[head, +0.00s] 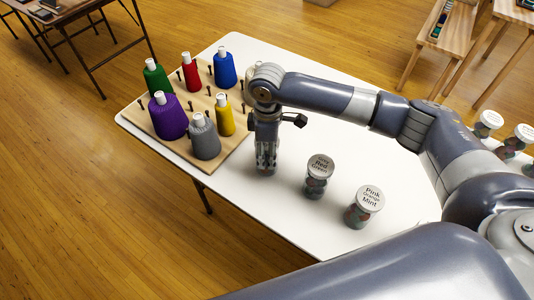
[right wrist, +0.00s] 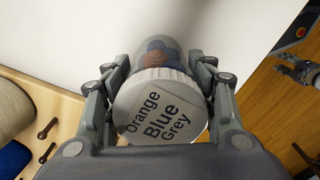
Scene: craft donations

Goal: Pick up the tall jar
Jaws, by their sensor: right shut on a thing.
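My right gripper (head: 266,146) points down over the white table and is shut on a clear jar (head: 265,167). In the right wrist view the fingers of my right gripper (right wrist: 160,90) are on both sides of the jar's white lid (right wrist: 158,105), labelled "Orange Blue Grey". Blue and orange contents show through the jar's glass (right wrist: 160,52). The jar is upright; I cannot tell whether its base touches the table. What looks like my left gripper (right wrist: 302,72) shows small at the right of the right wrist view, its opening unclear.
Jars labelled "Red Green" (head: 319,176) and "Pink Orange Mint" (head: 364,207) stand to the right on the white table (head: 290,215). A wooden peg board (head: 225,160) with several thread cones is at the left. More jars (head: 488,124) stand at far right.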

